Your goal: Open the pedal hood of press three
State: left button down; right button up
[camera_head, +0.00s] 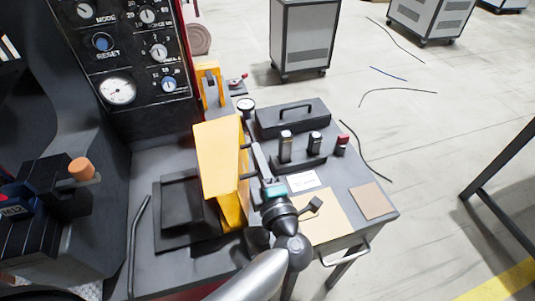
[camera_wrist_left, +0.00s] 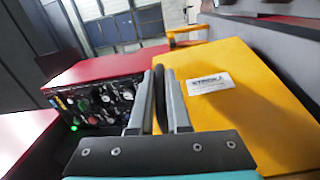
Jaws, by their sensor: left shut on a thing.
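A yellow hood (camera_head: 217,158) stands on the press bed in the head view. It fills the right of the wrist view (camera_wrist_left: 225,95), with a white label on its face. A dark bar-shaped handle (camera_wrist_left: 158,105) shows beside the hood. My left gripper (camera_wrist_left: 160,78) is shut on this handle, one grey finger on each side of it. In the head view my left gripper (camera_head: 258,160) is at the right side of the hood. The hood's far side is hidden, and I cannot tell how far it is open. No press number is readable. My right gripper is not in view.
A control panel (camera_head: 130,60) with knobs and a gauge rises at the back left. A grey side table (camera_head: 385,212) on the right holds a black toolbox (camera_head: 292,118) and small upright parts. Grey cabinets (camera_head: 303,38) stand on the floor behind. A bent rod (camera_head: 134,235) is at the left.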

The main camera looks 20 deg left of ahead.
aim_at(238, 140)
pick_arm(q)
jog(key=shift+s+a+r+n+p, duration=0.2)
jog(key=shift+s+a+r+p, duration=0.2)
jog(key=shift+a, duration=0.25)
jog(key=shift+s+a+r+n+p, duration=0.2)
jog(key=shift+s+a+r+p, duration=0.1)
jog(key=shift+s+a+r, duration=0.25)
jog(key=shift+w+f, duration=0.1)
jog(key=shift+w, duration=0.05)
jog(key=c, duration=0.9)
grip_release()
